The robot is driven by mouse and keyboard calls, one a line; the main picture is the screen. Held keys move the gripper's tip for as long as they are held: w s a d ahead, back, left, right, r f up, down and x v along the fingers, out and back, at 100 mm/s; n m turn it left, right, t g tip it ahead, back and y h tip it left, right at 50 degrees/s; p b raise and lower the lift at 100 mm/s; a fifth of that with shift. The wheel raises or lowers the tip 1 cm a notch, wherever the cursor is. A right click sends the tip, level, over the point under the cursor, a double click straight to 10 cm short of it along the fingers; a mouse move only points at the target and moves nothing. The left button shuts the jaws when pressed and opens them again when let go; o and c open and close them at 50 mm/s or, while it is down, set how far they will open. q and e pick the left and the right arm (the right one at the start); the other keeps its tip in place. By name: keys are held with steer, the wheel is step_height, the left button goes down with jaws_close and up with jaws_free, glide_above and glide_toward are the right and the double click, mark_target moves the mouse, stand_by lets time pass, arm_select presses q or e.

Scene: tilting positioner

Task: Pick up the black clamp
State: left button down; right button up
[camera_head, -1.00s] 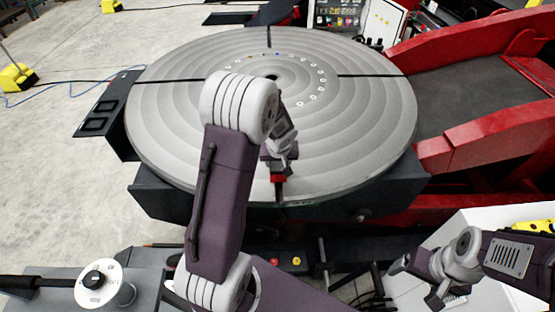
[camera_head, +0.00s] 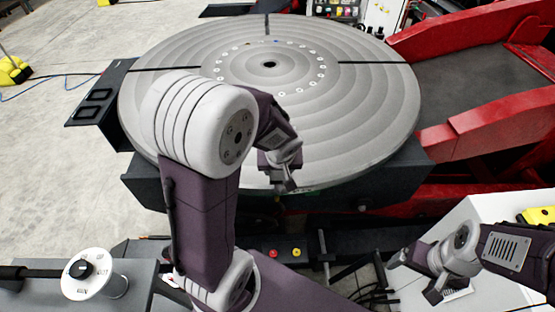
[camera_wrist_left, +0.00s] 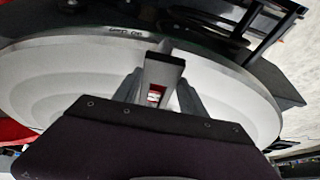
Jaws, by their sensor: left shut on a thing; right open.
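My left gripper (camera_head: 284,184) is at the near edge of the round grey turntable (camera_head: 360,110), pointing down. In the left wrist view, the left gripper's fingers (camera_wrist_left: 160,92) are shut on the black clamp (camera_wrist_left: 164,59), which shows a dark end and a small red part between them. In the head view I cannot make the clamp out clearly; the wrist and fingers cover it. I cannot tell whether it touches the turntable. My right gripper (camera_head: 415,278) is open and empty at the lower right, over a white box.
The turntable top is otherwise bare, with a ring of small holes around its centre. Red machine arms (camera_head: 480,140) stand on its right. A white box (camera_head: 490,215) is at lower right. A white dial (camera_head: 92,272) and red and yellow buttons are at the front.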

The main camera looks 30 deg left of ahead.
arm_select(q)
steer(key=s+d+b, duration=0.2)
steer(key=s+d, duration=0.2)
steer(key=s, duration=0.3)
steer(key=shift+d, duration=0.25)
arm_select(e)
step_height(320, 180, down, 3)
steer(key=shift+r, duration=0.1)
arm_select(q)
steer(key=shift+s+r, duration=0.1)
